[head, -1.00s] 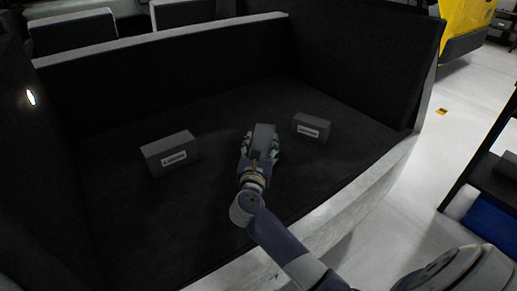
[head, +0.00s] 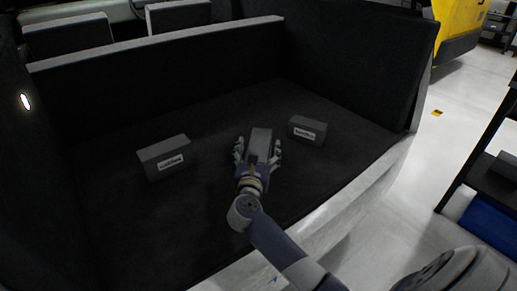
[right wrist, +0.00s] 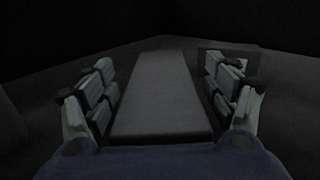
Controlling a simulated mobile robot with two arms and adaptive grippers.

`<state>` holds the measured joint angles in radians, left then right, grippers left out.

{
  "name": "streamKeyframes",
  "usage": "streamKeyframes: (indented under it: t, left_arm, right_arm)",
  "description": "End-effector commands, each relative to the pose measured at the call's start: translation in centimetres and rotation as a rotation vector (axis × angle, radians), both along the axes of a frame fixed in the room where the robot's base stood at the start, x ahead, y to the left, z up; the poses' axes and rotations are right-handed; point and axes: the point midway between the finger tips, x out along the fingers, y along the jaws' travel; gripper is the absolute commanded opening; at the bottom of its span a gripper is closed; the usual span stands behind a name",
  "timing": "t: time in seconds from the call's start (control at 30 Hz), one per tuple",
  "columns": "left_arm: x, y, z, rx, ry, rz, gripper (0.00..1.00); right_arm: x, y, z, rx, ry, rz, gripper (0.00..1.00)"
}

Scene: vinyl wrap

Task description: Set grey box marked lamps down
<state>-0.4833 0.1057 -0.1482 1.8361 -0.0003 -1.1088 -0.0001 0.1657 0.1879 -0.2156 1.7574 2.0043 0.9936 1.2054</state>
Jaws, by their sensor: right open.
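A grey box (head: 260,143) stands in the dark cargo bed, between the open fingers of my right gripper (head: 258,152). In the right wrist view the same box (right wrist: 163,95) runs lengthwise between the spread fingers of my right gripper (right wrist: 162,100), with gaps on both sides. Its label is not visible, so I cannot read its marking. Two other grey boxes with white labels are in the bed, one at the left (head: 165,157) and one at the right (head: 307,130); their labels are too small to read surely. My left gripper is not in view.
The cargo bed (head: 215,115) has a dark floor, tall dark walls at the back and right, and a pale front edge (head: 345,205). Free floor lies between the left box and my gripper. A dark shelf with a blue bin (head: 490,222) stands at the right.

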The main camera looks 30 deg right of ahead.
Motion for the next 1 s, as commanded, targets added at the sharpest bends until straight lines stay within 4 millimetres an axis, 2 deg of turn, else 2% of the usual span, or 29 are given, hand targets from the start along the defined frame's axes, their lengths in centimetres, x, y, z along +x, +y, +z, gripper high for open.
streamKeyframes:
  t: [0.23, 0.7, 1.0]
  left_arm:
    - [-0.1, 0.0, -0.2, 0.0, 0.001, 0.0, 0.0]
    - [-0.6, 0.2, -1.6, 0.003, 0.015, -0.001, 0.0]
    - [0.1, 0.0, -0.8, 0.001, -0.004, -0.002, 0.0]
  right_arm:
    - [-0.3, 0.3, 0.1, 0.002, 0.001, 0.002, 0.79]
    - [-7.6, 6.4, 0.0, 0.004, 0.002, 0.0, 0.79]
    - [-9.2, 7.8, 0.2, 0.001, -0.001, 0.0, 0.79]
